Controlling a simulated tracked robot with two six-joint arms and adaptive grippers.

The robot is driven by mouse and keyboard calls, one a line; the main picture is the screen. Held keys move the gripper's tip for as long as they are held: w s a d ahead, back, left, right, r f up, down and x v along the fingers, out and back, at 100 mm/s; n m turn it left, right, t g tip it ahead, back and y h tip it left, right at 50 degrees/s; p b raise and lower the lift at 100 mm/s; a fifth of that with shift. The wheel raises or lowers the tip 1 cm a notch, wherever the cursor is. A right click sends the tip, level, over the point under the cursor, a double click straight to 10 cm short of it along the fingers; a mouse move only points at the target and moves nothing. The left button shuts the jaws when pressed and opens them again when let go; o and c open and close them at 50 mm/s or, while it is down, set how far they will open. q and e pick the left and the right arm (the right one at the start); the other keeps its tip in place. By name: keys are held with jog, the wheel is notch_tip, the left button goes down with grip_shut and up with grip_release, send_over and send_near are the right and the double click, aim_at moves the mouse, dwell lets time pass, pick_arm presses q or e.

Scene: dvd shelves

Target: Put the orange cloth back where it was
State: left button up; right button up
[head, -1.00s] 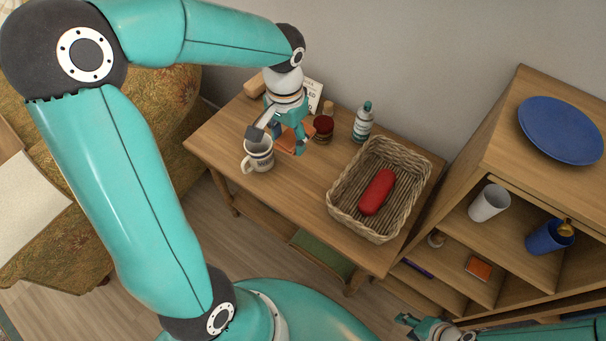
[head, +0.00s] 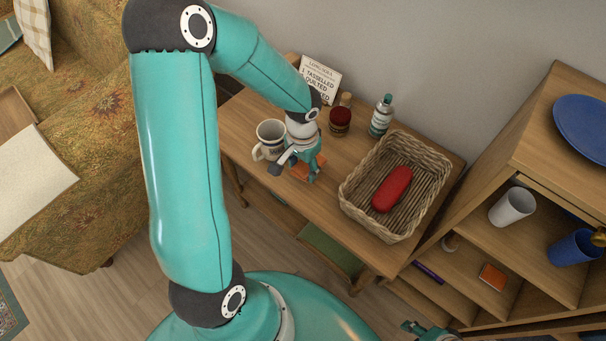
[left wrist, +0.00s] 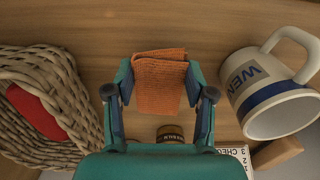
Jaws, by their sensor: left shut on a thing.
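The orange cloth (head: 300,170) is a small folded piece beside the mug, over the front part of the wooden table. My left gripper (head: 304,176) is shut on it. In the left wrist view the cloth (left wrist: 160,82) sits between the two fingers of the gripper (left wrist: 160,95). I cannot tell how far it is above the table top. My right gripper (head: 412,328) shows only in part at the bottom edge of the head view, and its jaws are unclear.
A white mug (head: 270,138) stands close to my left gripper. A wicker basket (head: 352,208) holds a red case (head: 392,189). A dark-red jar (head: 340,122), a bottle (head: 381,117) and a sign (head: 320,78) stand at the back. A shelf unit (head: 560,85) is at right.

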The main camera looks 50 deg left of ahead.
aim_at(303, 175)
pick_arm(q)
jog(key=shift+f+b, duration=0.45)
jog(key=shift+f, duration=1.35)
jog(key=shift+f, duration=0.15)
jog(key=o, duration=1.1)
